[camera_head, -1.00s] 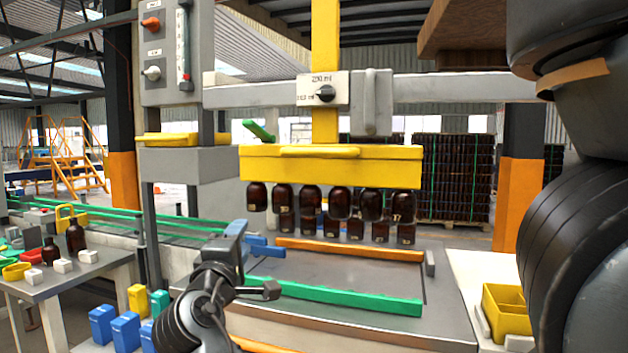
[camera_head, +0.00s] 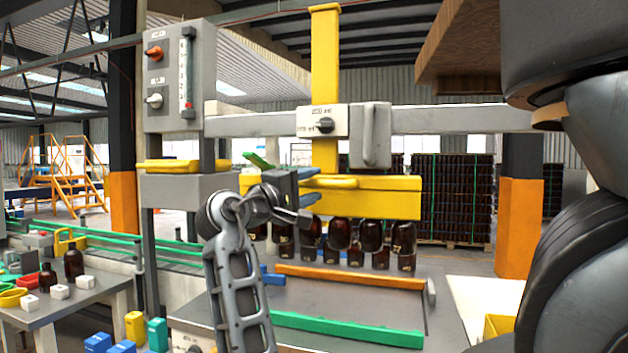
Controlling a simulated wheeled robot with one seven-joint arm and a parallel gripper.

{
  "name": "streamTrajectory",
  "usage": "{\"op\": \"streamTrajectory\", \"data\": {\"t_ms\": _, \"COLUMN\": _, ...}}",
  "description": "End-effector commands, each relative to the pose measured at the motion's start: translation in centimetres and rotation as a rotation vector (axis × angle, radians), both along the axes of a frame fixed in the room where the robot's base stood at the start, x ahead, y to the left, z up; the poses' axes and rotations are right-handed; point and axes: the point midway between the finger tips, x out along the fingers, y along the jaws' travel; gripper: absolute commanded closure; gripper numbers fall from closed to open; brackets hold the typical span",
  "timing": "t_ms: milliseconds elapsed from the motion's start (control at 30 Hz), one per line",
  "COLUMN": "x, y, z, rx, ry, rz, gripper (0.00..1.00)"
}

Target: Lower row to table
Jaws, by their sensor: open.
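The row is a line of amber bottles (camera_head: 340,234) hanging under the yellow head (camera_head: 380,197), above the grey table (camera_head: 345,300). More amber bottles show behind and below the front ones. My gripper (camera_head: 308,199) is in front of the left part of the yellow head, by the left end of its yellow handle bar (camera_head: 332,182). It is open. I cannot tell whether it touches the bar. My arm hides the head's left end and part of the leftmost bottles.
An orange rail (camera_head: 350,277) and a green rail (camera_head: 345,328) cross the table. A grey control box (camera_head: 178,75) stands at the left. A side table (camera_head: 60,300) holds bottles and small blocks. Stacked bottle pallets (camera_head: 452,195) stand behind.

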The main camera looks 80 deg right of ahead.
Motion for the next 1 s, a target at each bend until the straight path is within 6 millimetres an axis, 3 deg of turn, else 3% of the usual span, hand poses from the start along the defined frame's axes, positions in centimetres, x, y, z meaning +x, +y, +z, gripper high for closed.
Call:
{"op": "streamTrajectory", "data": {"t_ms": 200, "x": -0.76, "y": -1.35, "z": 0.26, "rx": 0.000, "ry": 0.000, "rz": 0.000, "gripper": 0.54}}
{"op": "streamTrajectory", "data": {"t_ms": 467, "x": -0.77, "y": -1.42, "z": 0.23, "rx": 0.000, "ry": 0.000, "rz": 0.001, "gripper": 0.54}}
{"op": "streamTrajectory", "data": {"t_ms": 900, "x": -0.75, "y": -1.39, "z": 0.23, "rx": 0.000, "ry": 0.000, "rz": 0.001, "gripper": 0.96}}
{"op": "streamTrajectory", "data": {"t_ms": 1000, "x": -0.75, "y": -1.39, "z": 0.23, "rx": 0.000, "ry": 0.000, "rz": 0.001, "gripper": 1.00}}
